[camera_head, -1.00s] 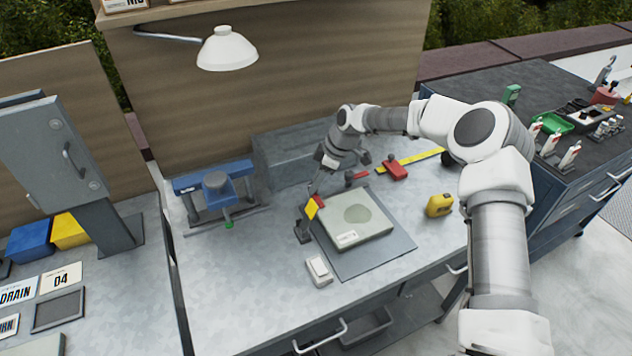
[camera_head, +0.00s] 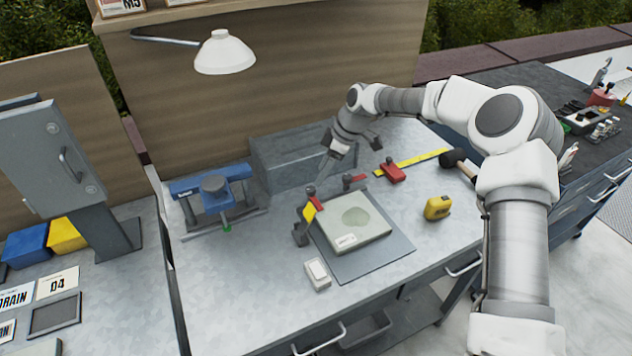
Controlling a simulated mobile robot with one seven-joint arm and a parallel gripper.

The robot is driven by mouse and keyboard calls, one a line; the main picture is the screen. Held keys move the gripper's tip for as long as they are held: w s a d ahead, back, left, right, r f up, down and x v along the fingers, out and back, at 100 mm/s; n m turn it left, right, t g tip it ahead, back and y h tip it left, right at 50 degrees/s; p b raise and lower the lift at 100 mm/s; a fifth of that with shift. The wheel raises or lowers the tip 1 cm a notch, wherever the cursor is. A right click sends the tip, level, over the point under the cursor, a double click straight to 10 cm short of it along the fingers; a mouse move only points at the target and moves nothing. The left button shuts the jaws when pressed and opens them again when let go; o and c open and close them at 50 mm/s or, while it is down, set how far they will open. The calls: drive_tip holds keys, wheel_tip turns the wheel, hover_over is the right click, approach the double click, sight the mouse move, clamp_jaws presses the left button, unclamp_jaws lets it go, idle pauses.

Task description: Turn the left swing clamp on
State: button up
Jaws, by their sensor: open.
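The left swing clamp (camera_head: 300,234) stands at the left edge of a pale square block (camera_head: 368,228) on a grey mat (camera_head: 392,250). It has a dark base, a red arm and a yellow tag. Its red arm points toward the block's back left corner; I cannot tell whether it presses on the block. A second clamp with a red arm (camera_head: 354,180) stands behind the block. My gripper (camera_head: 352,157) is open and empty, above the bench behind the left clamp and apart from it.
A blue vise (camera_head: 212,187) stands left, and a grey box (camera_head: 290,162) behind. A red tool (camera_head: 393,173), yellow strip (camera_head: 425,158), mallet (camera_head: 455,160) and yellow tape measure (camera_head: 438,207) lie right. A small white box (camera_head: 317,274) lies in front. The front left bench is clear.

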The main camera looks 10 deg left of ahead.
drive_tip(key=v, duration=1.1)
drive_tip(key=shift+r, duration=0.2)
drive_tip(key=s+d+r+m+t+h, duration=0.45)
drive_tip(key=s+d+r+m, duration=0.35)
drive_tip(key=s+d+r, duration=0.55)
drive_tip(key=s+d+f+m, duration=0.1)
drive_tip(key=s+d+m, duration=0.3)
drive_tip(key=s, duration=0.6)
drive_tip(key=s+d+f+m+t, duration=0.1)
drive_tip(key=s+d+m, duration=0.2)
drive_tip(key=s+m, duration=0.3)
drive_tip(key=s, duration=0.5)
drive_tip(key=shift+s+d, duration=0.3)
drive_tip(key=shift+d, duration=0.1)
